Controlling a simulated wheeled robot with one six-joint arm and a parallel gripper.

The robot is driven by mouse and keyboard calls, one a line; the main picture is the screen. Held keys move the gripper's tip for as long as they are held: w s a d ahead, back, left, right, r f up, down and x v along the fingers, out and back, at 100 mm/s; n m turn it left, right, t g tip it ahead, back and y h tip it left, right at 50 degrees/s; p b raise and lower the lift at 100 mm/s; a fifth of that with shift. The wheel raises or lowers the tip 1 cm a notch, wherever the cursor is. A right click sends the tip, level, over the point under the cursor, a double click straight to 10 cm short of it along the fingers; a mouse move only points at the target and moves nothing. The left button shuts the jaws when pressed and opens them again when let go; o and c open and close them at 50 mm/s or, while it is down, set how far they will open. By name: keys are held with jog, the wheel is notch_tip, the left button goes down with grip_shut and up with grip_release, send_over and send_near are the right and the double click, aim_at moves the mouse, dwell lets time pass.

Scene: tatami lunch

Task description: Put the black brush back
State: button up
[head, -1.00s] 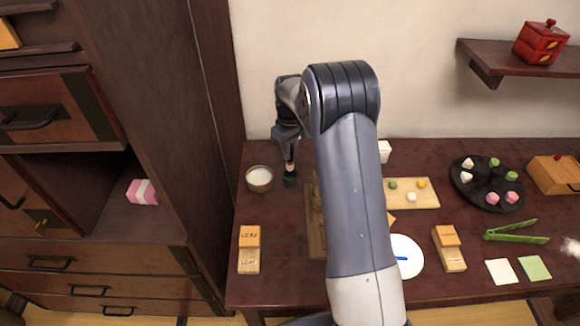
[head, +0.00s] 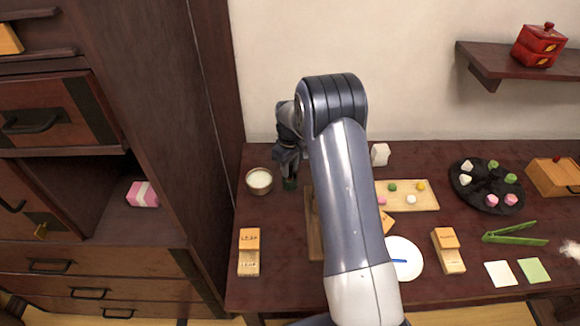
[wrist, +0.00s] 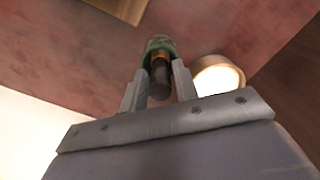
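My gripper (wrist: 160,80) points down at the left back of the dark table. It also shows in the head view (head: 289,165). Its two fingers stand on either side of the black brush (wrist: 159,82), which fills the narrow gap between them. The brush stands roughly upright, with its lower end at a small dark green holder (wrist: 157,44). The holder also shows under my fingertips in the head view (head: 290,184). How deep the brush sits in it is hidden.
A round bowl with white contents (head: 259,181) stands close to the left of the holder. A wooden tray (head: 314,240) is partly behind my arm. Wooden blocks (head: 249,252) lie near the front. A tall dark cabinet (head: 165,130) bounds the left.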

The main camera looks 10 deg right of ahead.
jog(key=shift+o, duration=1.2)
jog(key=shift+r, duration=0.1)
notch_tip(320, 180, up, 12)
jog(key=shift+b, duration=0.45)
